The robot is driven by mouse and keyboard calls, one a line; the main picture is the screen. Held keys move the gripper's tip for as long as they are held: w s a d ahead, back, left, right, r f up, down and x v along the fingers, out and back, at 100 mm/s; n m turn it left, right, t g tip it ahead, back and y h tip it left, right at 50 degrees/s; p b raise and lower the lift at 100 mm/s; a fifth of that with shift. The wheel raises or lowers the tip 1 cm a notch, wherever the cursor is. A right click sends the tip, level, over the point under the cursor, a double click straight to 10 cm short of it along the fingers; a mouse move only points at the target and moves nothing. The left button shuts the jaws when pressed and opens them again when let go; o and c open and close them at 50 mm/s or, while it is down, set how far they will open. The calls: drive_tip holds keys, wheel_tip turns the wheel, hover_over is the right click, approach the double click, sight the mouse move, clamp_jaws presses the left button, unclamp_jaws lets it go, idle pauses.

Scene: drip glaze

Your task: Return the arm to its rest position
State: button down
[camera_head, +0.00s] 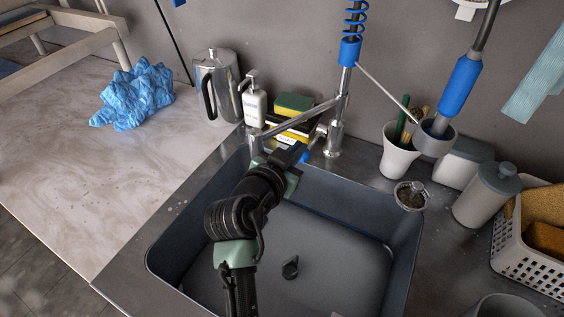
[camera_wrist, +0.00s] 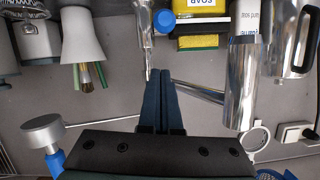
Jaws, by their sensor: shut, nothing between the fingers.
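My arm (camera_head: 243,215) reaches up from the bottom of the head view over the dark sink basin. My gripper (camera_head: 300,152) is at the sink's back edge, close to the faucet base, and its fingertips are hard to make out there. In the wrist view, my gripper (camera_wrist: 160,78) shows two dark fingers pressed together with nothing between them. The faucet (camera_head: 336,125) stands just beyond it. In the wrist view the faucet's metal pipe (camera_wrist: 145,35) runs close beside the fingers; I cannot tell whether they touch.
The sink (camera_head: 400,260) holds a small dark drain piece (camera_head: 290,267). Behind are a soap dispenser (camera_head: 253,102), a sponge (camera_head: 294,104) and a steel pitcher (camera_head: 217,85). A white cup (camera_head: 396,160) and a basket (camera_head: 525,262) stand right. The left counter (camera_head: 90,185) is mostly clear, with a blue cloth (camera_head: 135,95).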

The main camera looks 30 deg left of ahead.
drive_tip(key=v, duration=0.6)
drive_tip(key=shift+f, duration=0.35)
drive_tip(key=w+d+r+t+y+p, duration=0.1)
drive_tip(key=d+r+t, duration=0.3)
drive_tip(key=r, duration=1)
drive_tip(key=w+d+r+t+p, duration=0.15)
drive_tip(key=d+r, duration=0.35)
drive_tip(key=r, duration=0.9)
drive_tip(key=s+d+r+t, duration=0.2)
drive_tip(key=s+r, duration=0.2)
drive_tip(key=r, duration=0.3)
drive_tip(key=s+d+r+n+t+p, duration=0.1)
drive_tip(key=s+d+r+t, duration=0.2)
drive_tip(key=r, duration=0.4)
drive_tip(key=s+d+r+t+h+p, duration=0.1)
drive_tip(key=s+d+r+t, duration=0.1)
drive_tip(key=s+r, duration=0.3)
wheel_tip(320, 180, up, 2)
drive_tip(key=shift+s+d+r+n, duration=0.1)
drive_tip(key=shift+s+d+n, duration=0.25)
drive_tip(key=shift+d, duration=0.4)
drive_tip(key=shift+t, duration=0.25)
